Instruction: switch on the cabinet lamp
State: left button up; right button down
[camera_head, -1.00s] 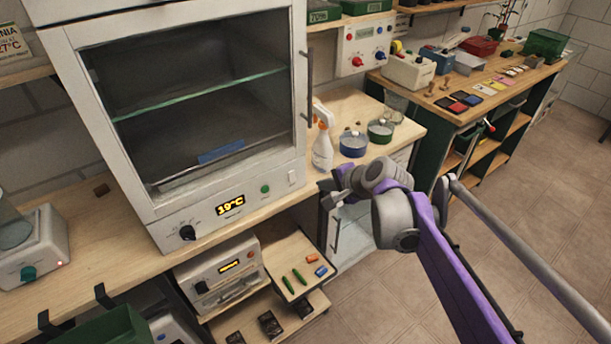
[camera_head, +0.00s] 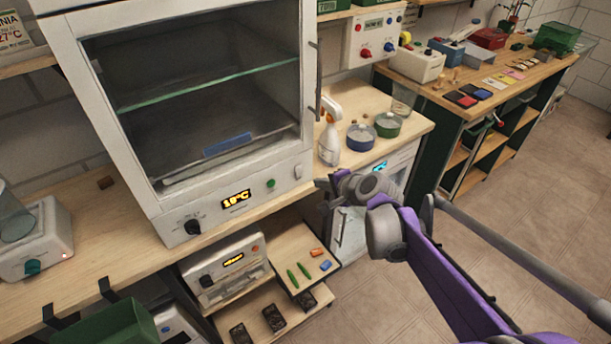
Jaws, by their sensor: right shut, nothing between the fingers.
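The white cabinet (camera_head: 160,206) stands on the wooden bench with its glass door closed and its inside dark. Its lower front panel carries a black knob (camera_head: 193,227), an orange display (camera_head: 236,199) reading about 18°C, a round green button (camera_head: 271,183) and a white rocker switch (camera_head: 298,172) at the right end. None of these is labelled as the lamp control legibly. My right gripper (camera_head: 321,183) is shut and empty, its tip just right of and slightly below the rocker switch. I cannot tell whether it touches the panel. My left gripper is out of view.
A spray bottle (camera_head: 330,142), a blue-rimmed dish (camera_head: 361,137) and a green-rimmed dish (camera_head: 388,124) stand on the bench right of the cabinet. The door handle (camera_head: 318,80) sticks out above the gripper. A small shelf (camera_head: 287,244) with markers is below.

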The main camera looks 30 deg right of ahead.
aim_at(299, 175)
jog(key=x, duration=0.2)
jog(key=r+x, duration=0.1)
jog(key=x, duration=0.2)
jog(key=w+x, duration=0.1)
jog(key=x, duration=0.1)
jog(key=shift+w+r, duration=0.1)
jog(key=shift+w, duration=0.2)
jog(key=shift+w+f, duration=0.25)
jog(key=shift+s+b, duration=0.25)
jog(key=shift+b, duration=0.1)
jog(key=shift+w, duration=0.1)
jog(key=shift+a, duration=0.15)
